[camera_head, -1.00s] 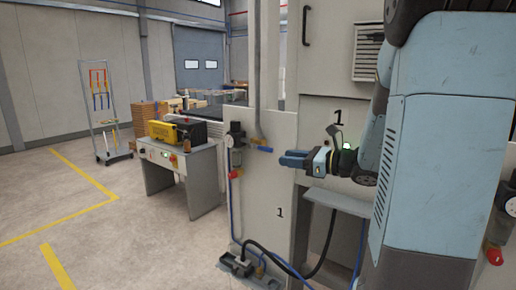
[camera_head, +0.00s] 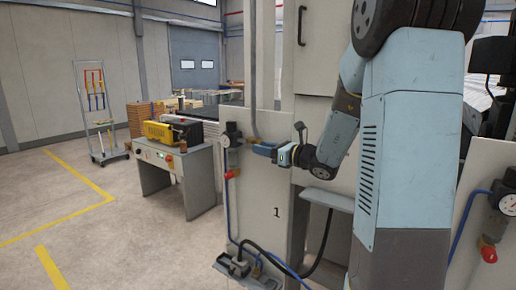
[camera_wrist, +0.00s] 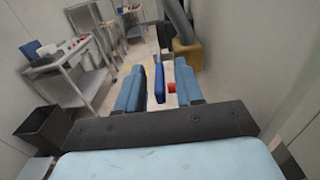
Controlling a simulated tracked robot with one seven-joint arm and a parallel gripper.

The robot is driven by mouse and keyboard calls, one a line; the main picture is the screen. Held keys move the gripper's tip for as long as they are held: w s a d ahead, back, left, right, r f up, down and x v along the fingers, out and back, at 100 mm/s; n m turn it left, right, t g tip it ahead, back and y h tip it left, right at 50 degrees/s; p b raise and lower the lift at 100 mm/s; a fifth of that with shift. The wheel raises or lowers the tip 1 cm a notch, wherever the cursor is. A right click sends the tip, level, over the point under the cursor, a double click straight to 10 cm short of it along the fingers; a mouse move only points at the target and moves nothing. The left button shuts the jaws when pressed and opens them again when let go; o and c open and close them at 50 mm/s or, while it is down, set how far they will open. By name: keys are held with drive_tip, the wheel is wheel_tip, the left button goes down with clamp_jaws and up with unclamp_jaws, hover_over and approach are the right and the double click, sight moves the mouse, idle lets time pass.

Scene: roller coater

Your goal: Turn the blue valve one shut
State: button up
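The blue valve handle (camera_wrist: 159,83) shows in the wrist view as a dark blue slab between the two lighter blue fingers of my gripper (camera_wrist: 158,67). My gripper is open, with a visible gap between the handle and each finger. In the head view my gripper (camera_head: 265,149) reaches left across the front of the grey panel marked 1 (camera_head: 275,190), at the valve beside the pipe. There my fingers mostly cover the handle, and its exact angle cannot be told.
A regulator with a gauge and red knob (camera_head: 232,174) hangs just left of the valve. A grey pipe (camera_head: 252,70) rises above it. A control table (camera_head: 180,165) with a yellow device stands further left. A second gauge unit (camera_head: 506,203) is at the right.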

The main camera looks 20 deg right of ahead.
drive_tip(key=shift+x, duration=1.3)
clamp_jaws()
